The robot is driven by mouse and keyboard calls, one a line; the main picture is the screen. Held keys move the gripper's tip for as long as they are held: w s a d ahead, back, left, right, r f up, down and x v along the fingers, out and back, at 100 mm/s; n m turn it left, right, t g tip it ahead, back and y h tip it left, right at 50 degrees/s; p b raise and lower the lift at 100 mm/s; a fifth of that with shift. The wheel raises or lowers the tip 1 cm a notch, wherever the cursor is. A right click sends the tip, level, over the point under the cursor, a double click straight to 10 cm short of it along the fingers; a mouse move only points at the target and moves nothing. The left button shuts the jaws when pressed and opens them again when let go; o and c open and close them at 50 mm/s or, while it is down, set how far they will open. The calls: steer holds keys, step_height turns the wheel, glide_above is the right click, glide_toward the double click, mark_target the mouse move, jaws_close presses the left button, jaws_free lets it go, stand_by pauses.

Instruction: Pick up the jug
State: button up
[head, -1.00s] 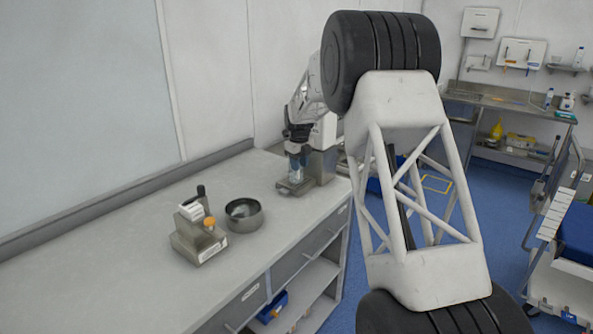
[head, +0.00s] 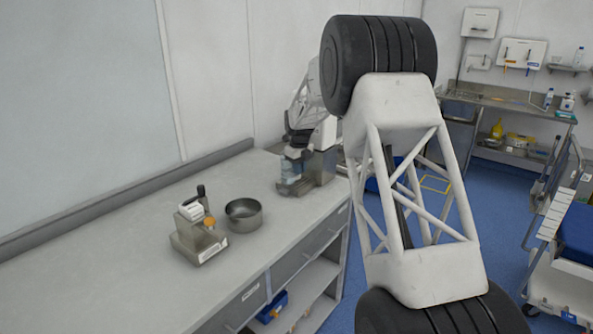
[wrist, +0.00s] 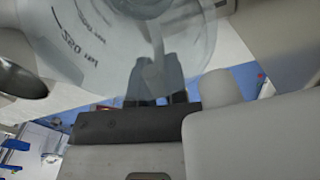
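The jug (wrist: 85,35) is clear, with volume marks on its side, and fills the upper left of the wrist view. In the head view it is a small bluish clear shape (head: 291,168) at the steel stand on the far end of the counter. My gripper (wrist: 156,82) has its two dark fingers on either side of the jug's handle (wrist: 150,45), close together, and appears shut on it. In the head view my gripper (head: 297,142) is just above the jug, small and partly lost against the stand. I cannot tell whether the jug's base touches the stand.
A steel stand (head: 318,168) is right beside the jug. A steel bowl (head: 243,215) and a metal device with a dark lever (head: 200,235) sit nearer on the counter (head: 120,270). A wall runs behind the counter. The counter's near left is clear.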

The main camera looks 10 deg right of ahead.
steer(key=shift+r, duration=0.3)
jaws_close()
steer(key=shift+r, duration=0.5)
steer(key=s+a, duration=1.2)
steer(key=shift+s+a, duration=0.3)
stand_by(0.7)
stand_by(0.4)
stand_by(0.7)
steer(key=w+d+f+n, duration=0.3)
steer(key=w+d+n, duration=0.4)
steer(key=n, duration=1)
steer(key=shift+w+d+n, duration=0.4)
steer(key=shift+w, duration=0.15)
